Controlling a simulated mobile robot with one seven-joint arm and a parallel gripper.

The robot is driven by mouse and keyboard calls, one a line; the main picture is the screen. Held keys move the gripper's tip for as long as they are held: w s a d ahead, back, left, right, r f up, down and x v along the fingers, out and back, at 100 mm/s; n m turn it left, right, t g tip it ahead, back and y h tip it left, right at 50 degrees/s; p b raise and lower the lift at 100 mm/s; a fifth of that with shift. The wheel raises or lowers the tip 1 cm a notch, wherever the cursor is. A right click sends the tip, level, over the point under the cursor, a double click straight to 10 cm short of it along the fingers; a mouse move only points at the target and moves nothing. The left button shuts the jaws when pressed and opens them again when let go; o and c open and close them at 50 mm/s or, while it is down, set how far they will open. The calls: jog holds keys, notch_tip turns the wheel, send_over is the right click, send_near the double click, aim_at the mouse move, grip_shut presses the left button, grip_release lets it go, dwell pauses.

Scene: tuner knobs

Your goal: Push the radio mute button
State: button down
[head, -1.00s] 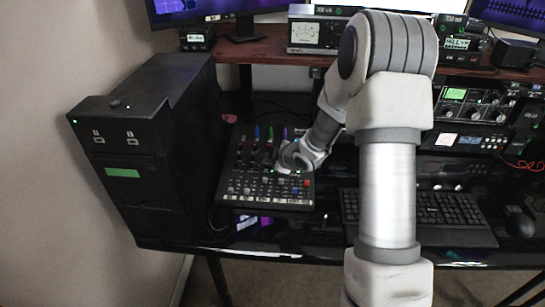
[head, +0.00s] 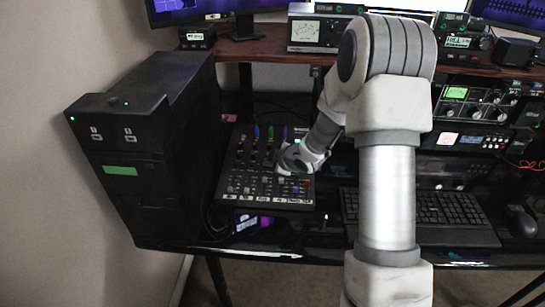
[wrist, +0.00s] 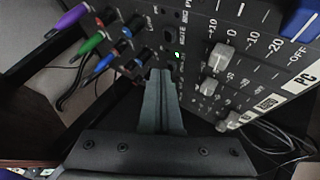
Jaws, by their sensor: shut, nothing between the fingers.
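The mixer panel (head: 226,187), black with rows of knobs and faders, lies on the desk. My gripper is over its right half in the head view, with the fingertips hidden there. In the wrist view my gripper (wrist: 159,74) is shut and empty, its tips close to the panel beside a column of small dark buttons (wrist: 170,37). A small green light (wrist: 177,55) glows just above and right of the tips. The button labels are too small to read surely, so I cannot tell which one is mute, or whether the tips touch the panel.
Grey fader caps (wrist: 220,58) stand to the right. A black computer tower (head: 135,150) is left of the mixer; a keyboard (head: 450,218) is to the right.

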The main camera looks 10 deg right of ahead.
jog(key=shift+f, duration=0.25)
jog(key=shift+r, duration=0.2)
jog(key=shift+s+r+p, duration=0.1)
jog(key=shift+r+p, duration=0.4)
jog(key=shift+r, duration=0.2)
jog(key=r+p, duration=0.1)
jog(key=r, duration=0.1)
jog(key=r+p, duration=0.4)
jog(key=shift+s+a, duration=0.1)
jog(key=shift+s, duration=0.15)
dwell(0.3)
